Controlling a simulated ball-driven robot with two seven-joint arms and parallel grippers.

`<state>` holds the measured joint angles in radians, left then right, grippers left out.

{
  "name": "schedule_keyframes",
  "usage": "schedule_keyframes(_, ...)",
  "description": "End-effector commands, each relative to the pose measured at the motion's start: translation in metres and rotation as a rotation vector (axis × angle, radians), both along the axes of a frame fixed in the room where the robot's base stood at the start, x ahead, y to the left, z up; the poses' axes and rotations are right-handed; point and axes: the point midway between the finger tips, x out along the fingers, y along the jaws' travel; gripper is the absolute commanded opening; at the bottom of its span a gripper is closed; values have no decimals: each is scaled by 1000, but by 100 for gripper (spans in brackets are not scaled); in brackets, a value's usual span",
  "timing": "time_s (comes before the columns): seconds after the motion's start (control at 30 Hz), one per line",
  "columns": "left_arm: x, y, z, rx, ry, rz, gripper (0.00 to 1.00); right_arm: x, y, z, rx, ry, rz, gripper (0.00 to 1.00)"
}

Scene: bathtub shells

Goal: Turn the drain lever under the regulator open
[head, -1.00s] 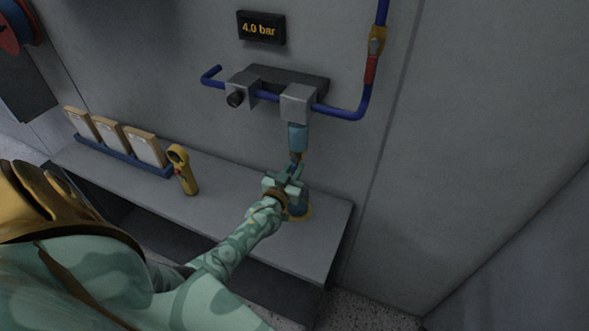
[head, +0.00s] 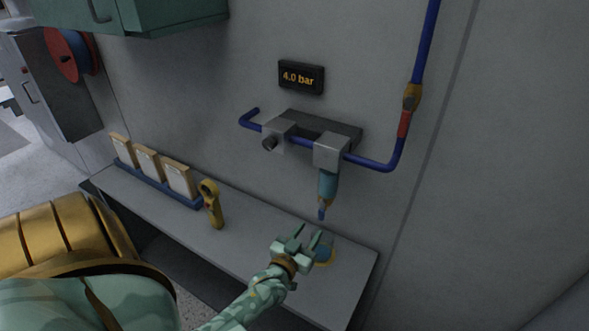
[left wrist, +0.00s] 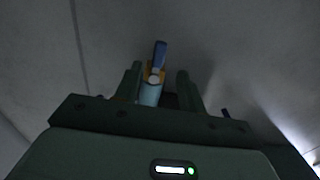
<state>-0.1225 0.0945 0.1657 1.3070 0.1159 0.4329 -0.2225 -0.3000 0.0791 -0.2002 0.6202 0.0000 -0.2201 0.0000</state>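The blue drain lever (head: 322,213) sits on a brass fitting (head: 325,202) below the teal regulator bowl (head: 328,184) and points roughly downward. My left gripper (head: 308,234) is open and empty, with its fingers apart just below the lever and slightly to its left in the head view. In the left wrist view the lever (left wrist: 160,54) and the bowl (left wrist: 150,95) show between the two fingers, with the lever beyond their tips. No contact with the lever is visible. My right gripper is not in view.
A blue container with a yellow rim (head: 325,254) stands on the bench (head: 352,267), partly behind my left gripper. A yellow hand-held tool (head: 213,206) and a blue rack (head: 172,193) of boxes stand further left. A display (head: 300,77) on the wall reads 4.0 bar.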

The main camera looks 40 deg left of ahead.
Motion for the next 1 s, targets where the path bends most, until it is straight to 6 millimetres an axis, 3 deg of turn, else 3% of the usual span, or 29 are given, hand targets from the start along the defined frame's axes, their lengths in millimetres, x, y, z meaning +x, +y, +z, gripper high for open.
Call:
schedule_keyframes(0.1,-32,-8,0,0,2,0,40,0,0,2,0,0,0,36)
schedule_keyframes(0.33,-70,-17,-1,1,2,0,40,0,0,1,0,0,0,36)
schedule_keyframes(0.5,-78,-19,0,0,-1,0,40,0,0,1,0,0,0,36)
schedule_keyframes(1.0,-78,-19,0,0,0,0,40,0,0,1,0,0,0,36)
